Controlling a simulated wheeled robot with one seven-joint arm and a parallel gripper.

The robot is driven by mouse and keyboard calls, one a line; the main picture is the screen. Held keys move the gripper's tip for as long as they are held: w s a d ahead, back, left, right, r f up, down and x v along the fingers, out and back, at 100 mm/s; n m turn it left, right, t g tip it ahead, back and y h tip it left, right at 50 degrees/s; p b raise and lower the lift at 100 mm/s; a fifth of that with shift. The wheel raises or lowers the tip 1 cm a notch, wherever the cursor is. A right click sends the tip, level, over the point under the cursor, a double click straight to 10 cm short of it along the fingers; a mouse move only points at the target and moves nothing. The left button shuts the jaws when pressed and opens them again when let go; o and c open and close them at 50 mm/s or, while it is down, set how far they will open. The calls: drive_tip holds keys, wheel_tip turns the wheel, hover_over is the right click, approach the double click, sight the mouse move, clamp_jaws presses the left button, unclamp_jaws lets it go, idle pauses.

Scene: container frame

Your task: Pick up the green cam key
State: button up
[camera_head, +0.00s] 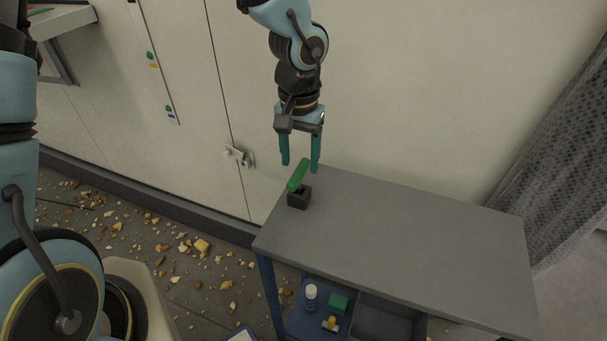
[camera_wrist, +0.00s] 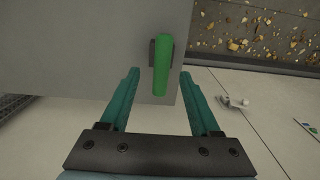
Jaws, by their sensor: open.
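The green cam key (camera_head: 298,176) stands tilted in a small black holder (camera_head: 299,199) at the left back corner of the grey table. In the wrist view the green key (camera_wrist: 163,66) shows as an upright bar, with the black holder (camera_wrist: 152,52) partly hidden behind it. My gripper (camera_head: 300,168) is open and points down above the key. In the wrist view its teal fingers (camera_wrist: 161,73) are spread to either side of the key's near end, with gaps on both sides. Whether the fingertips are level with the key is hard to tell.
The grey table top (camera_head: 400,243) is otherwise clear. A lower shelf holds a white bottle (camera_head: 311,292), a green block (camera_head: 338,301), a small yellow item (camera_head: 330,323) and a dark bin (camera_head: 385,322). A pale wall with a latch (camera_head: 240,156) stands close behind. Rubble (camera_head: 202,246) litters the floor.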

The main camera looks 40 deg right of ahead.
sight(299, 170)
drive_tip(key=shift+w+a+f+p, duration=0.1)
drive_tip(key=shift+f+p, duration=0.55)
drive_tip(key=shift+f, duration=2.45)
clamp_jaws()
